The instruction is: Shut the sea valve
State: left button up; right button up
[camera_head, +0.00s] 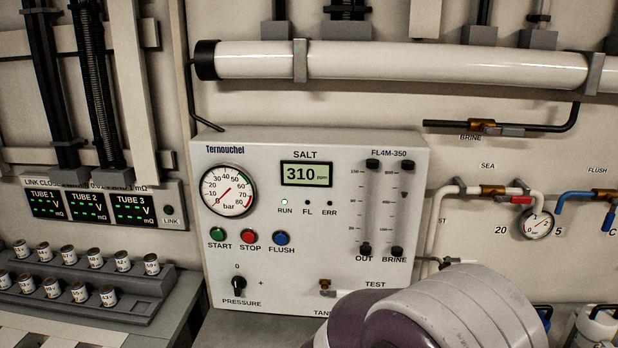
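The sea valve (493,190) is a brass body on a white pipe under the "SEA" label, on the right part of the wall. Its short red handle (521,200) sits just right of the brass body and looks roughly in line with the pipe. A large grey and purple link of my own arm fills the bottom centre to right, below the valve and apart from it in the picture. Neither of my grippers shows, so I cannot see their fingers.
A control panel (265,250) with a 310 ppm display stands left of the valve. A round gauge (538,223) hangs below the red handle. The flush valve (605,195) with a blue handle is to the right. The brine pipe (450,124) runs above.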

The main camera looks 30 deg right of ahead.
aim_at(516, 199)
jog(key=z, duration=2.15)
